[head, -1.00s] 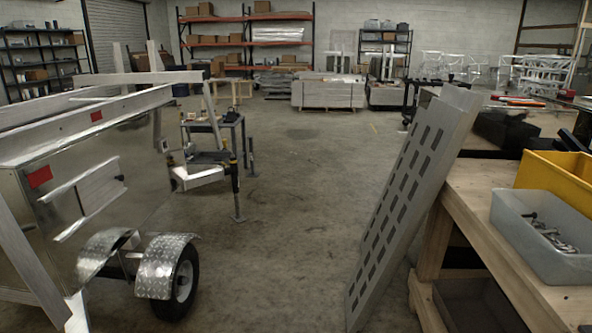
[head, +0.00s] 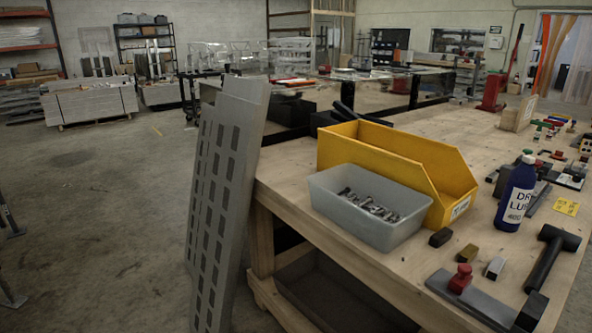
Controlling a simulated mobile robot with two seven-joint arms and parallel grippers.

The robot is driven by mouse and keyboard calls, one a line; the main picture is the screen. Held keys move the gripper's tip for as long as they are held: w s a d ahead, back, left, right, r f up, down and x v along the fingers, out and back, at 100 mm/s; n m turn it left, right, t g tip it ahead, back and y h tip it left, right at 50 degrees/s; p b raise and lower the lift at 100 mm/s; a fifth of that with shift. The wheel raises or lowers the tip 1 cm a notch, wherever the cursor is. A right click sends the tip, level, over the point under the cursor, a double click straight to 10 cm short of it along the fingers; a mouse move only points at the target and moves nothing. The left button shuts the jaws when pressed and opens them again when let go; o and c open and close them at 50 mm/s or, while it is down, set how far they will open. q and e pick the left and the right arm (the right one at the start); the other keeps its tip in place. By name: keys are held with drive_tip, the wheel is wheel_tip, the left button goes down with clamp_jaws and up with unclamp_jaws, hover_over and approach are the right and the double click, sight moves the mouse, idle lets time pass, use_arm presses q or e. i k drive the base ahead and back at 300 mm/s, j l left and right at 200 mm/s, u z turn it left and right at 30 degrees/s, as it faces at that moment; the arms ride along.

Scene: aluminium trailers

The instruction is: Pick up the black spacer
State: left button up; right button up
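A small black block (head: 440,237), which looks like the black spacer, lies on the wooden workbench (head: 399,285) just right of the grey bin's near corner. A brownish-yellow block (head: 467,253) and a light grey block (head: 494,267) lie in a row with it. Another black block (head: 532,311) sits at the bench's front, by the end of a grey bar. Neither of my grippers shows in the head view.
A grey bin (head: 350,222) of metal parts and a yellow bin (head: 385,150) stand behind the black block. A blue bottle (head: 515,192), a black mallet (head: 550,255) and a red-knobbed piece (head: 461,278) are nearby. Slotted grey panels (head: 225,190) lean at the bench's left end.

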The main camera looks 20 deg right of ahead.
sight(440, 238)
drive_tip(key=i+z, duration=0.2)
drive_tip(key=z, duration=0.2)
drive_tip(key=i+j+z, duration=0.15)
drive_tip(key=z, duration=0.25)
drive_tip(key=i+j+z, duration=0.2)
drive_tip(key=z, duration=0.2)
